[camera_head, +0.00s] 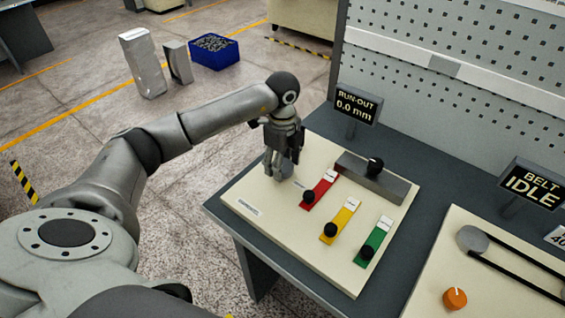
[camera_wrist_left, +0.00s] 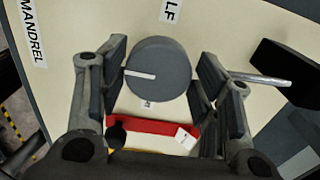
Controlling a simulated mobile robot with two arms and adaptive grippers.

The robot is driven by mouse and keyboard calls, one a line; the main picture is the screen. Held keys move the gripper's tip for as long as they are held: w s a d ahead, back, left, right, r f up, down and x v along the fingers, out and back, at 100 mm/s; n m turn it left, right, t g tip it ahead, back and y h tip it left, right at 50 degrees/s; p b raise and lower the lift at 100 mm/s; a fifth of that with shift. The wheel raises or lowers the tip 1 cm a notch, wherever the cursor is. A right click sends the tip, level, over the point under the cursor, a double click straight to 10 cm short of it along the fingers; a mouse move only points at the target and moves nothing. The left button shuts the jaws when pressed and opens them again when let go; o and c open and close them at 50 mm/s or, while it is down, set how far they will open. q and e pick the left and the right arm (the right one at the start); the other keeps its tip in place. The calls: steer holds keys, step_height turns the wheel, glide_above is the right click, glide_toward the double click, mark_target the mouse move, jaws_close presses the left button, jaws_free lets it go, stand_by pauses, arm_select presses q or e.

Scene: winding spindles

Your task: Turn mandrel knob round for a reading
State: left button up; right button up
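The mandrel knob (camera_wrist_left: 165,72) is a dark grey round disc in the left wrist view, with a white pointer line aimed left. My left gripper (camera_wrist_left: 160,88) has its fingers spread, one on each side of the knob; whether the pads touch it I cannot tell. In the head view my left gripper (camera_head: 282,165) points down over the far left of the cream panel (camera_head: 262,222), mostly hiding the knob. A MANDREL label (camera_wrist_left: 33,35) lies left of the knob. The run-out display (camera_head: 356,104) reads 0.0 mm. My right gripper is out of view.
Red (camera_head: 320,190), yellow (camera_head: 342,219) and green (camera_head: 375,242) strips with black knobs lie right of the gripper. A grey block (camera_head: 385,183) with a black knob stands behind. A belt panel (camera_head: 436,268) with an orange knob and an IDLE display (camera_head: 532,184) is at right.

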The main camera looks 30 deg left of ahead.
arm_select(q)
steer(key=shift+o, duration=1)
step_height(320, 180, up, 12)
stand_by(0.3)
